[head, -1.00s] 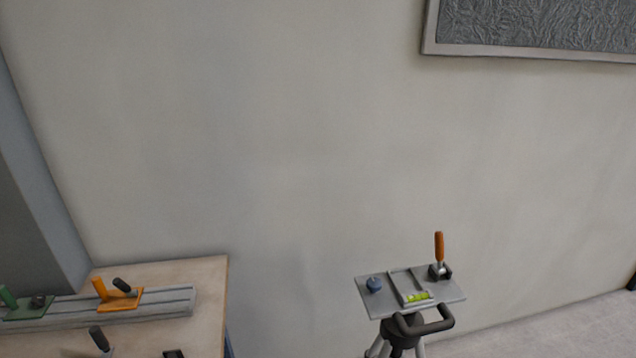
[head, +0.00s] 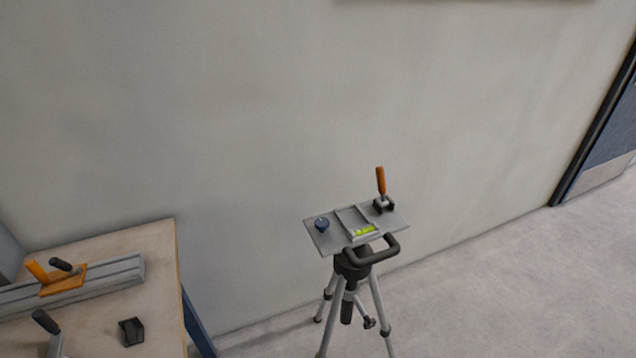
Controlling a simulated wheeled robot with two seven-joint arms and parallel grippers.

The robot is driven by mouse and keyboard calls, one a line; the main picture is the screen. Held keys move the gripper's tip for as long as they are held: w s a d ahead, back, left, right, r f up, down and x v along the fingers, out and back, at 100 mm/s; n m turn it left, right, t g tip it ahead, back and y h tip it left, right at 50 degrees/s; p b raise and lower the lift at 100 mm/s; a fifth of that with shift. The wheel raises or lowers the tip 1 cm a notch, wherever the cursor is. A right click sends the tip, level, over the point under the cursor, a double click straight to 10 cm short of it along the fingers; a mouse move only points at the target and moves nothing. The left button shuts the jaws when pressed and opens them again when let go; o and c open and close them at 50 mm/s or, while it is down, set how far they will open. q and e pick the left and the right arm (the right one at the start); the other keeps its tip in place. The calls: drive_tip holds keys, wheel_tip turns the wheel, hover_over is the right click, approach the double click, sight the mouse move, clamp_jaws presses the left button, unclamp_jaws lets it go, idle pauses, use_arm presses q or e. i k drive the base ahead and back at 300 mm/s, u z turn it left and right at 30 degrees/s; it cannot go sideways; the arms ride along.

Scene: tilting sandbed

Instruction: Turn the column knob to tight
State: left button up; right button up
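A tripod (head: 338,300) stands on the floor with a grey tilted plate (head: 325,240) on top. The plate carries a dark blue knob (head: 322,225), a yellow-green bubble level (head: 363,230) and an upright orange-handled clamp (head: 381,182). A black curved handle (head: 375,254) sticks out below the plate. A small dark knob (head: 369,322) shows low between the tripod's legs, beside the dark lower end of the centre column (head: 347,311). I cannot tell its setting. Neither of my grippers is in view.
A wooden table (head: 120,240) at the left holds a grey rail (head: 118,275) with an orange carriage (head: 62,282), a black-handled tool (head: 46,322) and a small black block (head: 132,331). A blue door (head: 610,150) is at the far right. Floor right of the tripod is clear.

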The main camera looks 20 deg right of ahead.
sight(368, 323)
drive_tip(key=z, duration=1.4)
drive_tip(key=i, duration=0.2)
drive_tip(key=u, duration=0.35)
